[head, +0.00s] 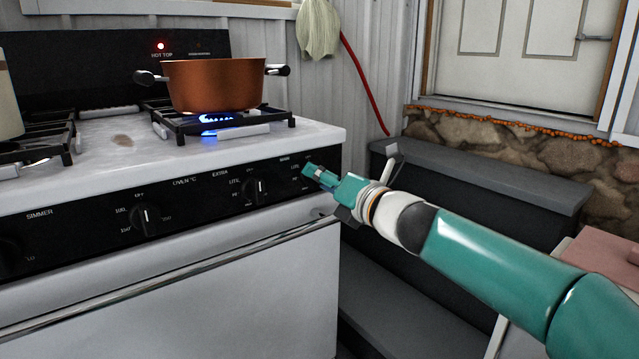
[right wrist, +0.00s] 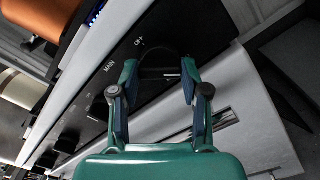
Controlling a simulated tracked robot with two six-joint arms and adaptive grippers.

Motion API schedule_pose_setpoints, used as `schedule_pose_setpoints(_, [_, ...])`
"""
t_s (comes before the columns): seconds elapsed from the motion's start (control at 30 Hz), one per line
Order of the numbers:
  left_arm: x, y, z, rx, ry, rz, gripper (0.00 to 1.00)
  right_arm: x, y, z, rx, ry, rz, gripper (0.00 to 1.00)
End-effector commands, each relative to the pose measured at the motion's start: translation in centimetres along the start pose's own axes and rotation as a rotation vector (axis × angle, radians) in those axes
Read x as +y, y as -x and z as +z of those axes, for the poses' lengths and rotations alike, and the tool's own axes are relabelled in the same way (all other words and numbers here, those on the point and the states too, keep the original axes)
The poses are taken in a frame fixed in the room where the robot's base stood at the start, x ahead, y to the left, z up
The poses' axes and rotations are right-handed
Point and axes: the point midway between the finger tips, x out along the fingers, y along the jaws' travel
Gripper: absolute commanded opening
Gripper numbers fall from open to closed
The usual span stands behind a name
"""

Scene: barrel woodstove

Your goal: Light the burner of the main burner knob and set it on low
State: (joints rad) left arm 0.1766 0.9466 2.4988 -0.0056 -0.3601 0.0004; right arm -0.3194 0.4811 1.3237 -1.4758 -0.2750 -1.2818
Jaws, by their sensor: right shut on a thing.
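My right gripper (head: 314,174) is at the right end of the stove's black control panel (head: 205,205). It is shut on the main burner knob, which it hides in the head view. In the right wrist view the two fingers (right wrist: 159,78) stand on either side of the dark knob (right wrist: 160,62), beside the "MAIN" and "OFF" lettering. The knob's pointer cannot be made out. A blue flame (head: 216,119) burns on the right-hand burner, under a copper-coloured pot (head: 212,86). My left gripper is not in view.
Two other dark knobs (head: 256,190) (head: 147,220) sit further left on the panel. An oven door handle (head: 150,284) runs below it. Grey steps (head: 480,180) stand right of the stove. A cloth (head: 318,28) hangs on the wall behind.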

Motion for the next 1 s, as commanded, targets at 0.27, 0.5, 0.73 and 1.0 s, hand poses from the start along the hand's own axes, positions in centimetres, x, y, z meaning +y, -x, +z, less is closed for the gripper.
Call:
schedule_pose_setpoints(0.27, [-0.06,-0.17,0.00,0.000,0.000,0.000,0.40,-0.19,-0.24,-0.88,0.016,0.035,0.000,0.11])
schedule_pose_setpoints(0.5, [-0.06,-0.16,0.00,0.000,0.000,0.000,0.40,-0.20,-0.23,-0.86,0.016,0.035,0.000,0.11])
schedule_pose_setpoints(0.73, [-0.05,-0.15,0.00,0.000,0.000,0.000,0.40,-0.16,-0.15,-0.62,0.011,0.034,0.000,0.71])
schedule_pose_setpoints(1.0, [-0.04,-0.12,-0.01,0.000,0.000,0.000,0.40,-0.14,-0.03,-0.30,0.006,0.034,-0.001,0.71])
